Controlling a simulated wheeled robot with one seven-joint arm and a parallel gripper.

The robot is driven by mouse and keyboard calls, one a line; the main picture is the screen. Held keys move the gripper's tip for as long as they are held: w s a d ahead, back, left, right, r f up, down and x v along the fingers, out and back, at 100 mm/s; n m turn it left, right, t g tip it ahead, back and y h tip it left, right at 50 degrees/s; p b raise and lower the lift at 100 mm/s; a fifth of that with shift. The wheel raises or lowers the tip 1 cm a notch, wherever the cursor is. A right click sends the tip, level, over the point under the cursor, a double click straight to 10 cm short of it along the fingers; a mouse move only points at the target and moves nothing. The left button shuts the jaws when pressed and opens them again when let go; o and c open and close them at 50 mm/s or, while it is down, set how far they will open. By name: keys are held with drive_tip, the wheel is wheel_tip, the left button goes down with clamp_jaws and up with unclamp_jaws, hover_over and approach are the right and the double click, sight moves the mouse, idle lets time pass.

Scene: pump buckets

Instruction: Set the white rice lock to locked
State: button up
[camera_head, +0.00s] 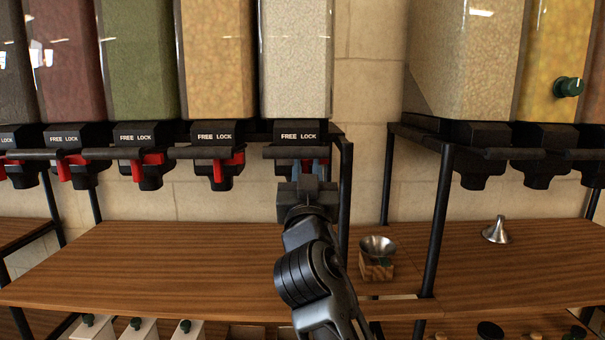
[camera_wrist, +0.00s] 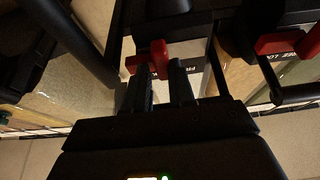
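The white rice dispenser (camera_head: 296,60) is the clear bin of pale grains at the right end of the left rack. Its black valve block (camera_head: 300,134) carries the words FREE and LOCK. My gripper (camera_head: 310,172) is at the front of this valve, just below the label, and hides most of its lever. The red lever (camera_wrist: 159,58) shows in the wrist view at the tips of my two fingers (camera_wrist: 166,84). The fingers are set a narrow gap apart, in line with the lever. I cannot tell whether they touch it.
Other dispensers with red levers (camera_head: 222,168) stand to the left. A black rack post (camera_head: 346,195) is close right of my gripper. Below, the wooden shelf (camera_head: 180,265) is mostly clear, with a metal funnel on a wooden block (camera_head: 376,270) and another funnel (camera_head: 496,232).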

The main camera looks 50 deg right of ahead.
drive_tip(key=o, duration=0.3)
drive_tip(key=shift+o, duration=0.2)
drive_tip(key=b+v, duration=0.3)
drive_tip(key=v, duration=0.4)
drive_tip(key=shift+s+a, duration=0.25)
drive_tip(key=shift+a, duration=0.05)
drive_tip(key=shift+f, duration=0.3)
drive_tip(key=s+a+f+n+t+y, duration=0.2)
drive_tip(key=s+a+f+n+y, duration=0.3)
drive_tip(key=f, duration=0.5)
drive_tip(key=s+a+f+n+t+y, duration=0.1)
drive_tip(key=s+a+f+n+y, duration=0.1)
drive_tip(key=a+f+n+y, duration=0.55)
drive_tip(key=s+a+f+m+g+y, duration=0.1)
drive_tip(key=s+a+f+y, duration=0.1)
drive_tip(key=s, duration=0.9)
drive_tip(key=s+a+f+m+g+y+p, duration=0.1)
drive_tip(key=s+a+f+y, duration=0.2)
drive_tip(key=s, duration=0.9)
drive_tip(key=shift+a+f, duration=0.65)
drive_tip(key=shift+f, duration=0.05)
